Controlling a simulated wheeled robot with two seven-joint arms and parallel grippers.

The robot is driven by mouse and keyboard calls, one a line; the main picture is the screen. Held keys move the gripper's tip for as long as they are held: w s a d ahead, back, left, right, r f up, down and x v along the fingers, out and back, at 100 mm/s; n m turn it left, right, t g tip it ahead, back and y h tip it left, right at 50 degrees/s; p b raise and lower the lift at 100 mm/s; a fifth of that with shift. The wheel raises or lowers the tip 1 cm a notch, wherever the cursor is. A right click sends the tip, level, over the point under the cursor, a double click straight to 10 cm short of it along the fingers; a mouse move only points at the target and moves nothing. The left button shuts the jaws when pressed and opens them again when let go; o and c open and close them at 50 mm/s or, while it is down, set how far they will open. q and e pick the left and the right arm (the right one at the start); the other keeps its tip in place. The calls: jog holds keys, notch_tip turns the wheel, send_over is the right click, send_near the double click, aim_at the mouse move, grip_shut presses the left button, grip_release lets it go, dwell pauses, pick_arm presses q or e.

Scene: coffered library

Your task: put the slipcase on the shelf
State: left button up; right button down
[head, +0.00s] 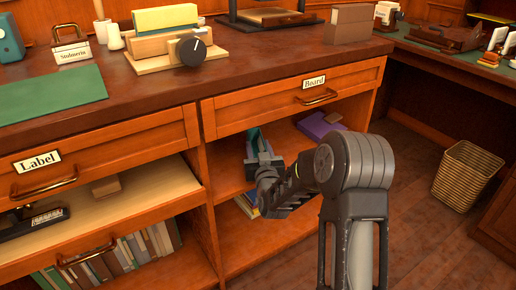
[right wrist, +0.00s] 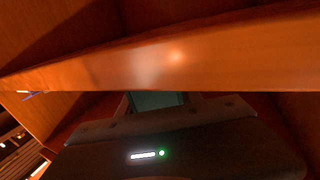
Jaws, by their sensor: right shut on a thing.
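My right gripper (head: 266,167) reaches into the open compartment under the drawer labelled Board, near its left side. It is shut on a teal and grey piece, which I take to be the slipcase (head: 254,141); the gripper hides its lower part. In the right wrist view a small teal patch (right wrist: 155,100) of it shows beyond the gripper body. The slipcase stands above the wooden shelf (head: 231,177); I cannot tell whether it touches it. My left gripper is not in view.
A purple flat thing (head: 318,125) lies on the shelf to the right. The Board drawer (head: 280,105) overhangs the compartment, and its wooden edge (right wrist: 170,55) passes close in the right wrist view. Books (head: 246,204) sit below. A wicker basket (head: 466,174) stands on the floor.

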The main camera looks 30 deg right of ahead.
jog(key=shift+r, duration=0.15)
jog(key=c, duration=1.3)
grip_release()
jog(key=shift+f, duration=0.25)
jog(key=o, duration=0.5)
jog(key=shift+r, duration=0.2)
jog(key=shift+s+a, duration=0.1)
jog(key=shift+s, duration=0.1)
jog(key=p+v, duration=0.2)
jog(key=v, duration=0.9)
jog(key=shift+s+a+p, duration=0.1)
jog(key=shift+s+p, duration=0.2)
jog(key=shift+s, duration=0.05)
